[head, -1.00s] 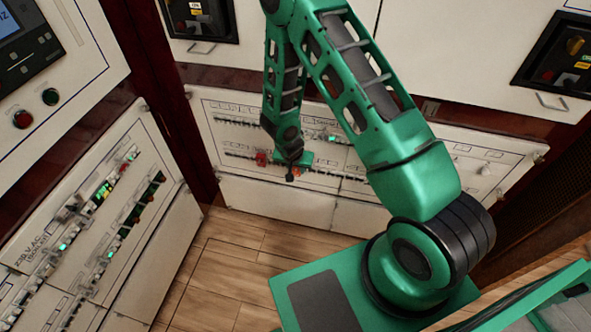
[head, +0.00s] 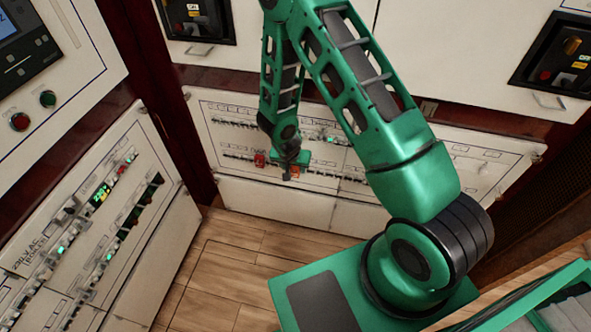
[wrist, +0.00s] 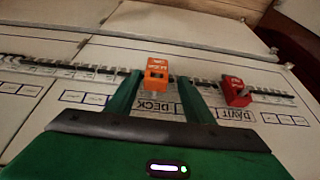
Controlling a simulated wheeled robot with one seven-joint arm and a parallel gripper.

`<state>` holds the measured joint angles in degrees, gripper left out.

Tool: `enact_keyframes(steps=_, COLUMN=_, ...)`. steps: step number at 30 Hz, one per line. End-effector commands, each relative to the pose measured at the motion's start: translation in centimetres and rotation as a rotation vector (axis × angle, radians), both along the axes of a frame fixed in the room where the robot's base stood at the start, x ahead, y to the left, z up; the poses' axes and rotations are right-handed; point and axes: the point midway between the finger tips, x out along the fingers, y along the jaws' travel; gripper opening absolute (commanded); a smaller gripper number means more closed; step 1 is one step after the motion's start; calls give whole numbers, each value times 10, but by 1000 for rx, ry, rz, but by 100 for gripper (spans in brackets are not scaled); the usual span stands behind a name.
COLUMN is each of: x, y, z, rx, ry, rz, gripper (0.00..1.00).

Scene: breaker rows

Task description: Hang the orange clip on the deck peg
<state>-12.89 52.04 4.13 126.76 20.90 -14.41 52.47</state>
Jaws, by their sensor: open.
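The orange clip (wrist: 157,73) sits at the breaker row, above the upside-down DECK label in the wrist view. It also shows as a small orange spot (head: 295,171) in the head view. My gripper (wrist: 158,82) is open, with one green finger on each side of the clip. I cannot tell whether the fingers touch it. The deck peg is not clearly visible; the clip and row may hide it. In the head view my gripper (head: 288,175) is small and dark, close to the low back panel.
A red clip (wrist: 236,92) is on the row by the DAVIT label, right of my gripper in the wrist view. It shows left of my gripper (head: 259,160) in the head view. A slanted breaker panel (head: 150,235) stands left. Wooden floor (head: 225,260) is clear.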

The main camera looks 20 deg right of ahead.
Motion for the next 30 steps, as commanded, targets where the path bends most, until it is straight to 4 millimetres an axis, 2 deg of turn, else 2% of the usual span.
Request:
enact_keyframes(steps=9, x=-20, y=9, z=50, rx=-5, ry=7, rz=0, gripper=48)
enact_keyframes(steps=15, x=-30, y=13, z=74, rx=-9, ry=12, rz=-3, gripper=48)
enact_keyframes(steps=21, x=-35, y=15, z=85, rx=-11, ry=15, rz=-4, gripper=48)
enact_keyframes(steps=30, x=-36, y=15, z=86, rx=-11, ry=16, rz=-4, gripper=48)
